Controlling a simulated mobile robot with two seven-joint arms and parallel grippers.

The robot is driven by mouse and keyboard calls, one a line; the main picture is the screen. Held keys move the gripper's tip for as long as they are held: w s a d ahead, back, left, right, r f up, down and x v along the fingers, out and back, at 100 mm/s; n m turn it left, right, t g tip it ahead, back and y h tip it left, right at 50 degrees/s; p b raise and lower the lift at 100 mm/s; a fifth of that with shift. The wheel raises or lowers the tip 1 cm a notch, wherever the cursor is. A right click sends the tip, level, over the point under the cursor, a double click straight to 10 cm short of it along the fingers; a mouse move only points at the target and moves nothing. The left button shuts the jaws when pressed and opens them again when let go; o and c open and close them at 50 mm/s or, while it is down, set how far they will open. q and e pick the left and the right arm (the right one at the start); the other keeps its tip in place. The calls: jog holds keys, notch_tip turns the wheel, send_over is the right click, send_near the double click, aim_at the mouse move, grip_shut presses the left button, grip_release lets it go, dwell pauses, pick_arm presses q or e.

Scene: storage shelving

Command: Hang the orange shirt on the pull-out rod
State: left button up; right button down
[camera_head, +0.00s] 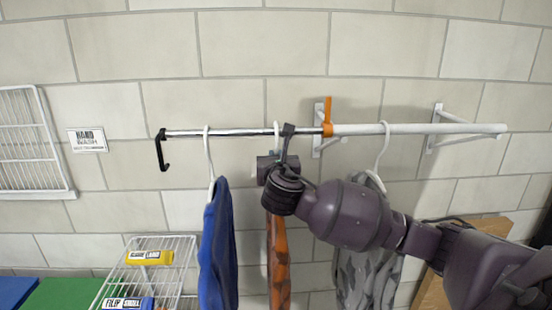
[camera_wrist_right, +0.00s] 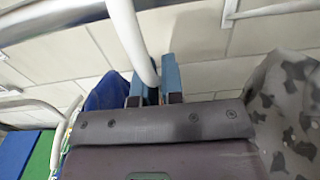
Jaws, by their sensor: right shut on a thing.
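The orange shirt (camera_head: 278,260) hangs edge-on in the head view, below my right gripper (camera_head: 277,165). My right gripper, also in the wrist view (camera_wrist_right: 155,88), is shut on the shirt's white hanger (camera_wrist_right: 132,38). The hanger's hook (camera_head: 277,130) reaches up to the chrome pull-out rod (camera_head: 240,132); I cannot tell whether its weight rests on the rod. The rod is extended left from a white tube (camera_head: 440,128), with an orange collar (camera_head: 328,129) at the joint. The gripper and arm hide the shirt's top. My left gripper is not in view.
A blue garment (camera_head: 217,245) hangs on the rod left of the orange shirt. A grey camouflage garment (camera_head: 365,275) hangs from the white tube at right, partly behind my arm. A black hook (camera_head: 161,150) ends the rod. A wire rack (camera_head: 175,270) stands lower left.

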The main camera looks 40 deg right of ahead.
jog(key=c, duration=1.2)
grip_release()
jog(key=shift+o, duration=0.2)
jog(key=shift+s, duration=0.1)
jog(key=v, duration=1)
jog(key=shift+s+a, duration=0.15)
jog(key=shift+s, duration=0.15)
